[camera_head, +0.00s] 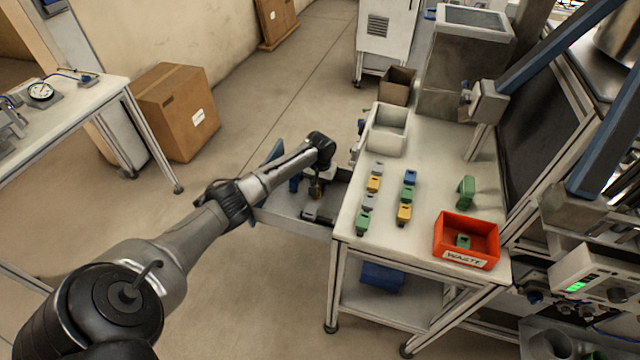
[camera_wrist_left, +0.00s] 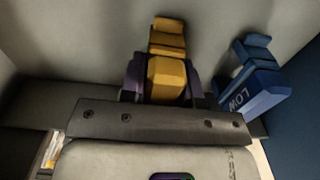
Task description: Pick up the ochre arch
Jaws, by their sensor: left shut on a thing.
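The ochre arch (camera_wrist_left: 167,70) stands between the two purple fingers of my left gripper (camera_wrist_left: 163,80) in the left wrist view. The fingers are shut on it from either side, and its stepped upper end sticks out beyond them. In the head view my left gripper (camera_head: 317,190) reaches down into an open grey drawer (camera_head: 285,222) on the left side of the workbench, with a small bit of ochre (camera_head: 316,194) showing at its tips. I cannot tell whether the arch touches the drawer floor. My right gripper is not in view.
A blue piece marked LOW (camera_wrist_left: 250,85) is close to the right of the held arch. The workbench (camera_head: 435,150) carries several small coloured pieces, a pale bin (camera_head: 376,142) and a red WASTE bin (camera_head: 485,226) holding a green piece. The floor left of the drawer is clear.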

